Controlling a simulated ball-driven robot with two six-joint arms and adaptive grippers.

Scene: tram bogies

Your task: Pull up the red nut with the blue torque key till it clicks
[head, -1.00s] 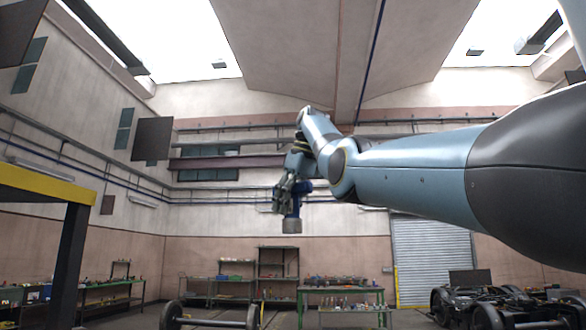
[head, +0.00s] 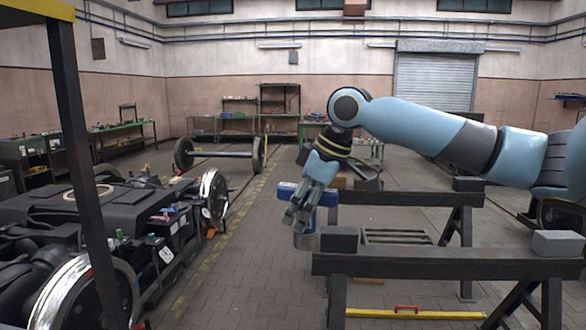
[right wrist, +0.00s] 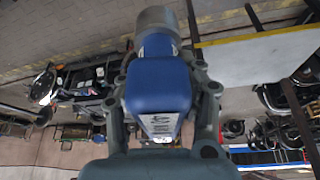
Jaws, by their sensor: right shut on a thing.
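My right gripper (head: 302,212) is shut on a blue tool (head: 328,198), which looks like the torque key. It hangs in the air at the middle of the head view, with its grey round end downward. In the right wrist view the tool's blue body (right wrist: 158,85) sits between the fingers of my right gripper (right wrist: 160,105), and its grey end points away. I cannot make out the red nut. Small coloured parts lie on the dark bogie (head: 120,215) at left, too small to name. The tool is well apart from the bogie. My left gripper is out of view.
Dark trestles (head: 430,264) with grey blocks (head: 340,239) stand just right of and below the tool. A wheelset (head: 222,154) stands farther back. A dark post (head: 80,150) rises at left. The paved aisle between bogie and trestles is clear.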

